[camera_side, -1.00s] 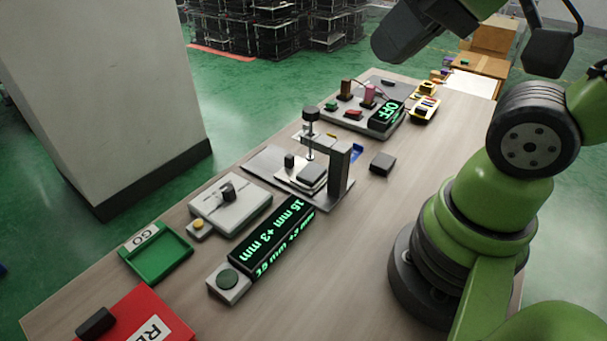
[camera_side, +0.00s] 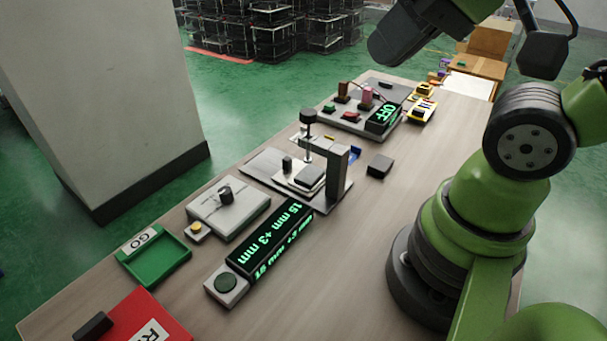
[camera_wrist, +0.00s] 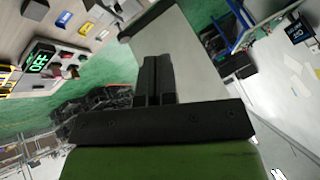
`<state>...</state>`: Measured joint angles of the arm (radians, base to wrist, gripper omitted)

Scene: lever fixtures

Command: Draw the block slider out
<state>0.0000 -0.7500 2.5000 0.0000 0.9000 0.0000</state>
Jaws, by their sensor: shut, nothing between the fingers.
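A gauge stand (camera_side: 338,172) with a grey post stands mid-table in the side view. On its base plate is a light carriage with a dark-topped block (camera_side: 309,176) and a small black knob (camera_side: 287,163) beside it; I take this to be the block slider. A black-capped plunger (camera_side: 309,117) stands above the block. I cannot tell whether the plunger tip touches it. My gripper (camera_wrist: 157,80) has its fingers together, empty, in the wrist view. It is well above the table, apart from the slider. The slider cannot be made out in the wrist view.
A grey box with a black knob and yellow button (camera_side: 228,212), a "15 mm +3 mm" display (camera_side: 262,238), a green GO tray (camera_side: 152,257) and a red bin (camera_side: 150,322) lie in front. A small dark block (camera_side: 379,166) lies right. A switch panel reading OFF (camera_side: 383,117) stands behind.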

